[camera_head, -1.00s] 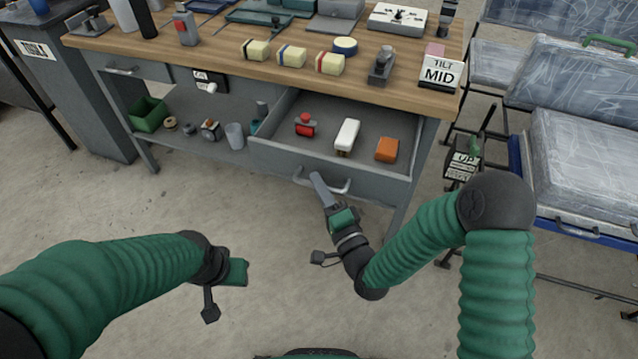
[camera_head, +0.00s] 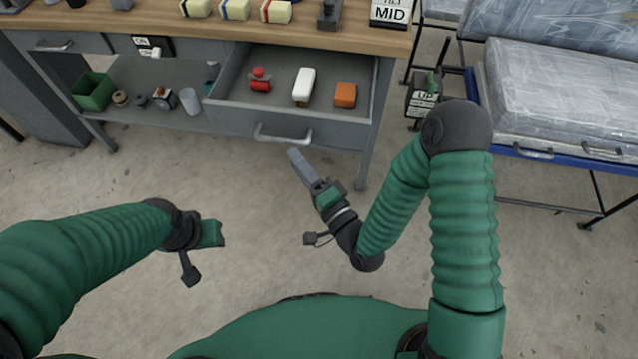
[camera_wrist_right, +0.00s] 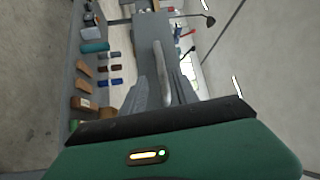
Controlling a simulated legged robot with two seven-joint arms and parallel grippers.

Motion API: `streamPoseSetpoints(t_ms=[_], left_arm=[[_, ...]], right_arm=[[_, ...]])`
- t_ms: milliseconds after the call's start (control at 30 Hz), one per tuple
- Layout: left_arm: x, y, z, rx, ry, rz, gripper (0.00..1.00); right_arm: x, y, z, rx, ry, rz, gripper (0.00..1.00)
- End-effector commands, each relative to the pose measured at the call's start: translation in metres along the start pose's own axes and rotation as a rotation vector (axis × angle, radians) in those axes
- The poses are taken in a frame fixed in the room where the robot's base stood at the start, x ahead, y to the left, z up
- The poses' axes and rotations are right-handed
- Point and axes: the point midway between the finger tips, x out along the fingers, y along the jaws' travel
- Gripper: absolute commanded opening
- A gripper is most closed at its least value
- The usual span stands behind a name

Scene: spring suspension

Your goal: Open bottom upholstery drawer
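A grey drawer (camera_head: 225,100) under the wooden workbench stands pulled out. It holds a red item (camera_head: 260,79), a white item (camera_head: 304,87) and an orange block (camera_head: 345,95). Its metal handle (camera_head: 283,138) is on the front face. I see no upholstery label on it. My right gripper (camera_head: 298,160) is just below the handle in the head view, apart from it and empty. In the right wrist view its grey fingers (camera_wrist_right: 163,95) are spread, with a pale curved bar (camera_wrist_right: 160,62) beyond them. My left gripper (camera_head: 210,234) hangs over the floor; its fingers are not clear.
The bench top (camera_head: 130,20) carries several blocks and a MID sign (camera_head: 390,12). A lower shelf (camera_head: 145,108) holds a green bin (camera_head: 93,91) and small parts. A blue-framed cart (camera_head: 560,155) with wrapped pads stands at the right. The floor in front is clear.

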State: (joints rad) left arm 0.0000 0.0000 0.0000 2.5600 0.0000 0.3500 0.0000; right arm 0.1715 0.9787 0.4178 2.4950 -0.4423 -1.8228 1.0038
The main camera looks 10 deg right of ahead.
Motion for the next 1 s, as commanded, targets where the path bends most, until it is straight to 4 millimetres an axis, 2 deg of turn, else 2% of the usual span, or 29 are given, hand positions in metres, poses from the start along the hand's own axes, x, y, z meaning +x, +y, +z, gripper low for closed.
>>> streamPoseSetpoints(t_ms=[33, 133, 433, 600, 1000], left_arm=[[-0.003, 0.000, -0.001, 0.000, 0.000, 0.000, 0.36], [-0.032, 0.000, -0.008, 0.000, 0.000, 0.000, 0.36], [-0.055, 0.000, -0.013, 0.000, 0.000, 0.000, 0.36], [-0.056, 0.000, -0.013, 0.000, 0.000, 0.000, 0.36], [-0.055, 0.000, -0.013, 0.000, 0.000, 0.000, 0.36]], right_arm=[[-0.016, 0.000, 0.000, 0.004, 0.001, 0.007, 0.36], [-0.044, -0.008, -0.001, 0.007, 0.001, 0.013, 0.36], [-0.088, -0.001, -0.002, 0.002, 0.004, 0.008, 0.36], [-0.096, 0.001, 0.000, 0.001, 0.002, 0.002, 0.36], [-0.095, 0.002, 0.000, -0.006, -0.005, 0.005, 0.36]])
